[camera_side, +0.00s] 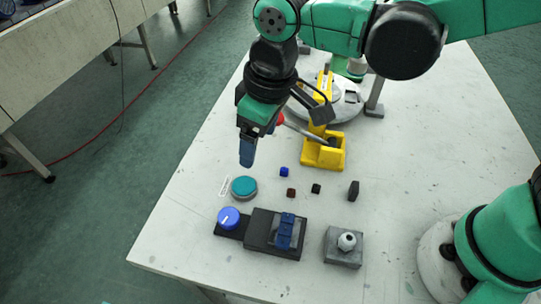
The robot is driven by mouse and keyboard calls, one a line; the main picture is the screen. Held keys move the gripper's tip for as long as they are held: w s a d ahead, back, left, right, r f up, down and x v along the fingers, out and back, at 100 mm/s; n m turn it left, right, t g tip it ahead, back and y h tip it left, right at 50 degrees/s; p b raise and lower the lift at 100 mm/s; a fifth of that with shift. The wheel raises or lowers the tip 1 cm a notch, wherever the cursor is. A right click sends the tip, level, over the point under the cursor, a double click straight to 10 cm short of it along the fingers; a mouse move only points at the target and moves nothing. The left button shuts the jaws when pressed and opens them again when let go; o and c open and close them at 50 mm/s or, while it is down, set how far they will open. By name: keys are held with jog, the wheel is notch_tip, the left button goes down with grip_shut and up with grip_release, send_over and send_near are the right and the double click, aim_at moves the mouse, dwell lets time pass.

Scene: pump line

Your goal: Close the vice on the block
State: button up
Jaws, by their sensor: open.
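A black device that looks like the vice (262,231) lies near the front of the table. A round blue knob (228,218) with a white mark sits at its left end. Blue jaw-like parts (285,232) stand on its right part; I cannot tell whether a block is between them. Small blocks lie loose behind it: a blue one (284,172), a dark brown one (291,193) and a black one (316,188). My gripper (247,154) points down above the table, behind the knob and apart from everything. It is open, with its fingers seen nearly edge-on.
A teal round disc (244,188) lies below my gripper. A yellow fixture (324,150) with a red-ended lever stands behind it. A dark upright piece (353,191) and a grey block with a nut (343,246) are at right. The table's left front is clear.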

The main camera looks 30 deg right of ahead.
jog(key=s+d+r+m+t+h, duration=0.1)
jog(key=d+m+t, duration=0.4)
jog(key=d, duration=1.3)
jog(key=shift+s+d+r+m+t, duration=0.3)
jog(key=shift+s+r+m, duration=0.4)
jog(key=shift+r+m, duration=0.15)
